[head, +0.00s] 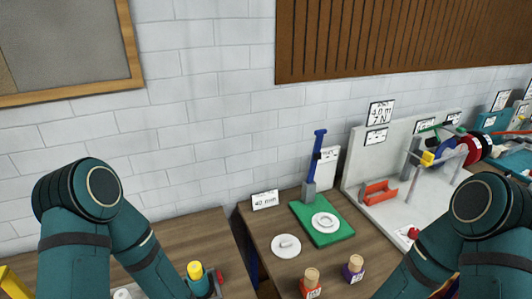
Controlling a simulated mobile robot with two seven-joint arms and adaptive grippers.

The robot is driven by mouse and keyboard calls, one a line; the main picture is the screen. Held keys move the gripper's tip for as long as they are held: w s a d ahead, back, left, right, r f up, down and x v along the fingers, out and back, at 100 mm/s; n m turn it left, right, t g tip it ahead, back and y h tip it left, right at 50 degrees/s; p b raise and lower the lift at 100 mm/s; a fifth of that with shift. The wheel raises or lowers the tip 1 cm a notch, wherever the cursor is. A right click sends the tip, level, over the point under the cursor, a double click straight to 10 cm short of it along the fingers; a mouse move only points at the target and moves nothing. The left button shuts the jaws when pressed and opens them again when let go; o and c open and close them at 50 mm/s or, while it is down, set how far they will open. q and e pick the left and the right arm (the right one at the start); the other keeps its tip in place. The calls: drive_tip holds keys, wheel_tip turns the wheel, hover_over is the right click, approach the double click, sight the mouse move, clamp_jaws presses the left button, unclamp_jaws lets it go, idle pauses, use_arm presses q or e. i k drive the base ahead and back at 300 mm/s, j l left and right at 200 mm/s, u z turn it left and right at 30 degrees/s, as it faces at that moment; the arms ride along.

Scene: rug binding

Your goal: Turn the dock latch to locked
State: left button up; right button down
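No part is clearly recognisable as the dock latch, so I cannot tell its position. A small red piece (220,276) sits beside a yellow-topped cylinder (195,270) on the left bench, next to my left arm. A red knob (413,233) shows low on the white board at the right, close to my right arm. I cannot tell whether either belongs to the dock. My left and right arms enter from the lower corners, and both grippers are outside the picture.
The middle bench (262,228) holds a green mat (335,236) with a white ring (325,222), a blue upright tool (318,150), a white disc (286,245) and two wooden-topped stamps (311,279). A white board (385,155) carries an orange bracket (378,192) and coloured spools (470,150). A gap separates the benches.

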sight(218, 274)
drive_tip(key=k, duration=0.9)
